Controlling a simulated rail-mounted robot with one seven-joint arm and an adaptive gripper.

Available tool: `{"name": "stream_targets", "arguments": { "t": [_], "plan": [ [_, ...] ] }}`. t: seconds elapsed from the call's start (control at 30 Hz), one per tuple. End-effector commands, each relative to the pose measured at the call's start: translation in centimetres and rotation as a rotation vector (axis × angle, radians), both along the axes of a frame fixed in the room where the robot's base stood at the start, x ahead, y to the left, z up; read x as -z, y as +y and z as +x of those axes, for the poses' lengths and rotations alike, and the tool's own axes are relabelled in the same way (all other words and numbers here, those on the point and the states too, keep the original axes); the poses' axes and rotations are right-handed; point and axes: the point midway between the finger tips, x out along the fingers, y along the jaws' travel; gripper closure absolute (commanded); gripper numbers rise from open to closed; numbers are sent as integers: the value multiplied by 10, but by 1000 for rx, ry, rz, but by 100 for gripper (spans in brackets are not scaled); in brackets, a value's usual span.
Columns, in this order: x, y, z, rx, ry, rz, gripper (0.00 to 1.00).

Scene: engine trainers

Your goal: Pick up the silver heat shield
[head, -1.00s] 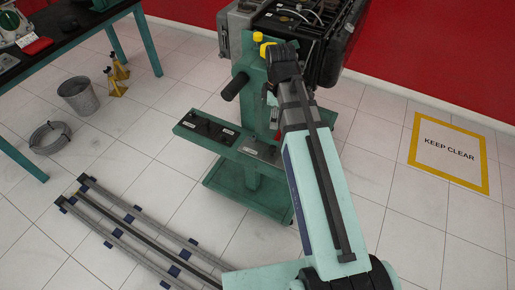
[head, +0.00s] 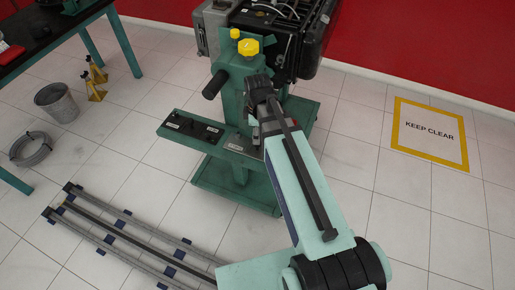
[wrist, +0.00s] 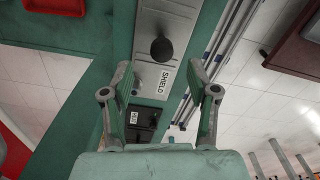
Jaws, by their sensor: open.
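A silver-grey plate (wrist: 178,20) with a dark round knob (wrist: 162,48) lies on the green stand's shelf, beside a white label reading SHIELD (wrist: 164,84). It looks like the heat shield, though I cannot tell its full outline. My gripper (wrist: 160,82) is open and empty, pointing down over the shelf. Its fingers show on either side of the label, with the knob beyond the fingertips in the wrist view. I see no contact. In the head view my arm hides most of the gripper and part of the plate.
The green engine stand (head: 222,100) carries a dark engine (head: 300,40) and a yellow knob (head: 248,46) close to my wrist. Dark labelled pads (head: 192,127) share the shelf. Rails (head: 120,235) lie on the floor at left. The floor near the KEEP CLEAR sign (head: 430,135) is free.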

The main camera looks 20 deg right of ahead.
Motion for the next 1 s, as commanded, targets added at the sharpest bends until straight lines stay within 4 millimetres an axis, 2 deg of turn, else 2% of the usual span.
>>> {"name": "stream_targets", "arguments": {
  "t": [0.37, 0.7, 1.0],
  "plan": [
    [17, 1, -1, 0, 2, 0, 41],
    [52, 2, -2, 0, 1, 0, 41],
    [58, 2, -2, 0, -1, 0, 41]
  ]
}}
